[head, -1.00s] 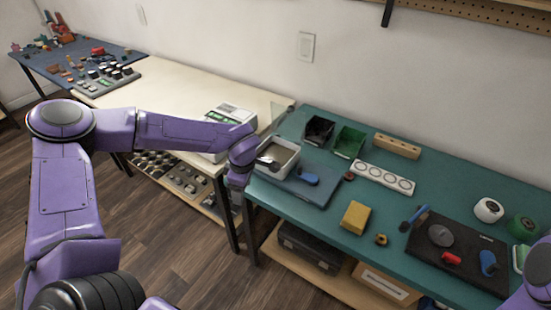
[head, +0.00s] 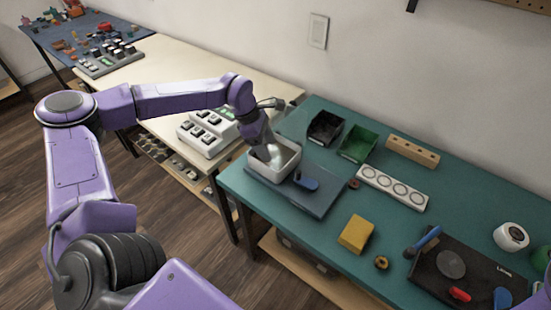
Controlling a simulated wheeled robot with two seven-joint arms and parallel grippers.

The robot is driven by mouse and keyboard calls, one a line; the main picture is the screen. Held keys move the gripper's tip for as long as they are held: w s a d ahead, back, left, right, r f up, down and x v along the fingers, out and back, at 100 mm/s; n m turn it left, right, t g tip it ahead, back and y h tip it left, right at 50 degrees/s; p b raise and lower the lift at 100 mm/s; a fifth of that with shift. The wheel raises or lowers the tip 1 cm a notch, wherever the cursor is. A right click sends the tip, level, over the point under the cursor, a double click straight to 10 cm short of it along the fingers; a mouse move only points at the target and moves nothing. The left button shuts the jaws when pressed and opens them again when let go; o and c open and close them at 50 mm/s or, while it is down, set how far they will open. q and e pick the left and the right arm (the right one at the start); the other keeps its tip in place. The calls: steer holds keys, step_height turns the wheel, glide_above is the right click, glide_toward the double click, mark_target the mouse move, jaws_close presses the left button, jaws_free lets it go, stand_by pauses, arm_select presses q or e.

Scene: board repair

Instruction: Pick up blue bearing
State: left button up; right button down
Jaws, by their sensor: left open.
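My left gripper (head: 272,157) points down into a small white-rimmed bin (head: 289,170) at the left end of the green table. It is open, and its fingertips are partly hidden by the bin. I cannot make out a bearing inside the bin. A blue part (head: 306,181) lies beside the bin, apart from the gripper; I cannot tell if it is the blue bearing. Another blue piece (head: 502,298) lies on the black mat at the lower right. My right gripper is not in view; only a bit of purple arm shows at the right edge.
A blue-grey board (head: 318,204) lies under the bin. A black bin (head: 325,128) and a green bin (head: 357,143) stand behind it. A white strip with round recesses (head: 392,187), a yellow block (head: 356,233) and a blue-handled tool (head: 425,241) lie to the right.

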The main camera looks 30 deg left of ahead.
mark_target(275, 159)
arm_select(q)
steer(key=x, duration=0.3)
steer(key=shift+w+f, duration=0.1)
steer(key=shift+f, duration=0.05)
steer(key=shift+d+f, duration=0.25)
steer(key=shift+f, duration=0.05)
steer(key=shift+a, duration=0.1)
steer(key=c, duration=1.1)
steer(key=shift+c, duration=0.2)
step_height(275, 159, up, 3)
steer(key=shift+w+f, duration=0.1)
steer(key=s+d+r+b, duration=0.1)
steer(key=s+d+r, duration=0.1)
steer(key=s+r, duration=0.8)
steer(key=s, duration=0.4)
steer(key=shift+d, duration=0.2)
